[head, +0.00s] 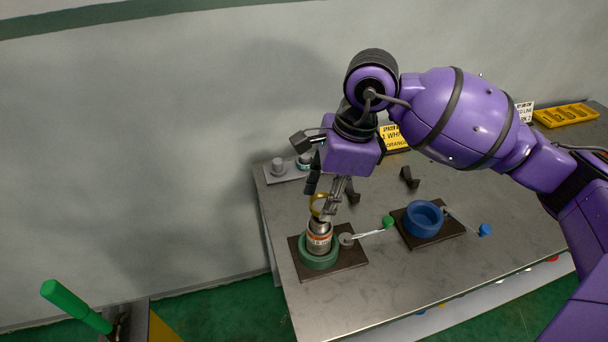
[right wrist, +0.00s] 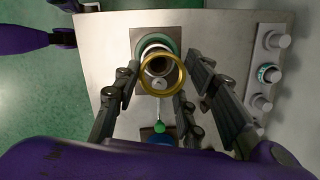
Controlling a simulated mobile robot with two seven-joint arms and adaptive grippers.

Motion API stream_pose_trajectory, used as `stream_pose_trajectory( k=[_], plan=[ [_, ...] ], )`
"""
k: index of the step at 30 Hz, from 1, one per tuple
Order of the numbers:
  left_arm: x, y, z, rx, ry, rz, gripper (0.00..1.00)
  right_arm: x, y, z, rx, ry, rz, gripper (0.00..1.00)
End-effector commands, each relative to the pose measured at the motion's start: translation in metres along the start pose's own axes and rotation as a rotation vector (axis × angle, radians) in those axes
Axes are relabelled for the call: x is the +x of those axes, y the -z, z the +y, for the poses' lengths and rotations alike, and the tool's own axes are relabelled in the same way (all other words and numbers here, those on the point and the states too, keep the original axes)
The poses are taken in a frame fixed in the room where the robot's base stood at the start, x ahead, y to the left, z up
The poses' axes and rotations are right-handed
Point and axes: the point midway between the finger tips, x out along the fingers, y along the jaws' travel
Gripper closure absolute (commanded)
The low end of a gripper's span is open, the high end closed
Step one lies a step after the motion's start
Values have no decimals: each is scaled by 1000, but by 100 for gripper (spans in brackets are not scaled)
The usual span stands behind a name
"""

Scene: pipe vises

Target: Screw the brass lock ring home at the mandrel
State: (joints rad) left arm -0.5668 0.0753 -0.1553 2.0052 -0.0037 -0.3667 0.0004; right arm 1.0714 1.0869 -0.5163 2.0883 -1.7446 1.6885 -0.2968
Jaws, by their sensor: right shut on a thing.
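The brass lock ring (head: 318,203) is between the fingertips of my right gripper (head: 333,200), which is shut on it. The ring also shows in the right wrist view (right wrist: 162,91), with a gripper finger on each side. A silver threaded-looking cylinder with an orange-marked label (head: 319,240) stands upright in the green round vise (head: 318,262). The ring is at the cylinder's upper end; in the wrist view it overlaps the dark bore off-centre. I cannot tell whether they touch or whether threads are engaged. My left gripper is not in view.
A blue vise (head: 424,219) stands to the right, its bore empty. The green-knobbed lever (head: 388,222) reaches toward it. A grey tray with posts (head: 288,174) lies at the table's back left. A black bracket (head: 409,178) and yellow sign (head: 396,138) stand behind. The front tabletop is clear.

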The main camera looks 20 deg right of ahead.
Motion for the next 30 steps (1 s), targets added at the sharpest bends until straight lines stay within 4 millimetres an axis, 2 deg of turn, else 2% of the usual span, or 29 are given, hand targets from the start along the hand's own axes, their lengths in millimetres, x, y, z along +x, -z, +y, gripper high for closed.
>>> stream_pose_trajectory(
  k=[6,12,18,30],
  plan=[
    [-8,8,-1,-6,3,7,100,-14,-8,4,479,103,4,87],
    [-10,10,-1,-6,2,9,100,-19,-12,5,751,157,9,87],
    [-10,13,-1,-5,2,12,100,-20,-12,6,833,171,11,87],
    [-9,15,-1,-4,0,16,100,-17,-11,6,830,171,10,87]
  ],
)
